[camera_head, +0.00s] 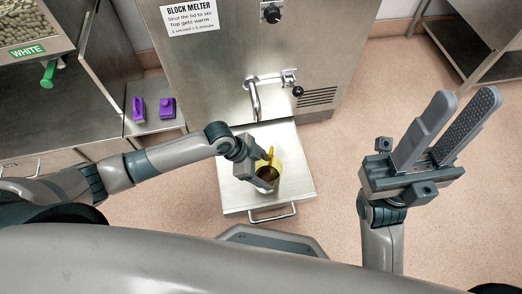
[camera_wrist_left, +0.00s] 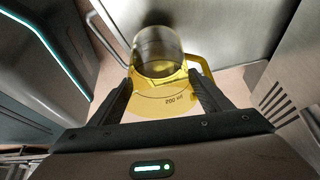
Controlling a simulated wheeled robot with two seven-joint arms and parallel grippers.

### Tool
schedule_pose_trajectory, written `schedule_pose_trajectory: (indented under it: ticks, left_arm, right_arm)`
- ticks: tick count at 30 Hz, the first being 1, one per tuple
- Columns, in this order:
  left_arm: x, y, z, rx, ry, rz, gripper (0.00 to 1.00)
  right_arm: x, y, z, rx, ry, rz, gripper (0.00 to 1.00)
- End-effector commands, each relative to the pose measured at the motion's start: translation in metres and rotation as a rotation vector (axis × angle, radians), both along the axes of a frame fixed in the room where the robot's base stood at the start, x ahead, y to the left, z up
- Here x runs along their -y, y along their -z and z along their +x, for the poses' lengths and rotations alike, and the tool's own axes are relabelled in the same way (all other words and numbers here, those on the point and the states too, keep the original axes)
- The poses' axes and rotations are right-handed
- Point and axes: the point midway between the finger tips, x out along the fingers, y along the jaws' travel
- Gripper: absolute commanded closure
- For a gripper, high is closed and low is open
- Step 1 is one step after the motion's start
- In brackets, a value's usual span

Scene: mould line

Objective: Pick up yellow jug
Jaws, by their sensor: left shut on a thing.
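The yellow jug (camera_head: 272,184) is at the steel shelf below the block melter's spout, with something dark brown inside. In the left wrist view the jug (camera_wrist_left: 153,102) is see-through yellow, with a "200 ml" mark and a handle on the right. My left gripper (camera_head: 262,168) is shut on the jug; its fingers (camera_wrist_left: 163,92) press on either side of the body in the wrist view. I cannot tell whether the jug rests on the shelf or hangs just above it. My right gripper (camera_head: 464,104) is open and empty, away at the right.
The block melter (camera_head: 225,65) stands behind, its spout (camera_head: 255,103) above the shelf (camera_head: 236,193). Two purple things (camera_head: 138,109) lie on a side counter at left. A dispenser marked WHITE (camera_head: 28,50) is at top left. A steel rack (camera_head: 460,45) is at top right. Open floor lies at right.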

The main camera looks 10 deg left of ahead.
Motion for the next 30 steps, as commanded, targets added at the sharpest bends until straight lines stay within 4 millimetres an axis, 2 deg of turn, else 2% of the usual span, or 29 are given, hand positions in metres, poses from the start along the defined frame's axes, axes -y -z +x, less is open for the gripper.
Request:
schedule_pose_trajectory:
  ticks: [3,9,25,30]
  left_arm:
    - [0.006,-0.002,-0.012,0.002,0.002,-0.003,0.70]
    - [0.009,-0.001,-0.019,0.001,0.000,-0.002,0.70]
    - [0.009,-0.001,-0.019,0.002,-0.001,-0.002,0.70]
    - [0.006,-0.011,-0.012,0.004,-0.030,-0.001,0.70]
  right_arm:
    - [0.001,0.000,-0.001,-0.010,0.005,-0.006,0.69]
    - [0.002,0.003,-0.002,-0.016,0.008,-0.008,0.69]
    - [0.002,0.003,-0.001,-0.018,0.008,-0.009,0.69]
    - [0.002,0.003,-0.001,-0.018,0.008,-0.009,0.69]
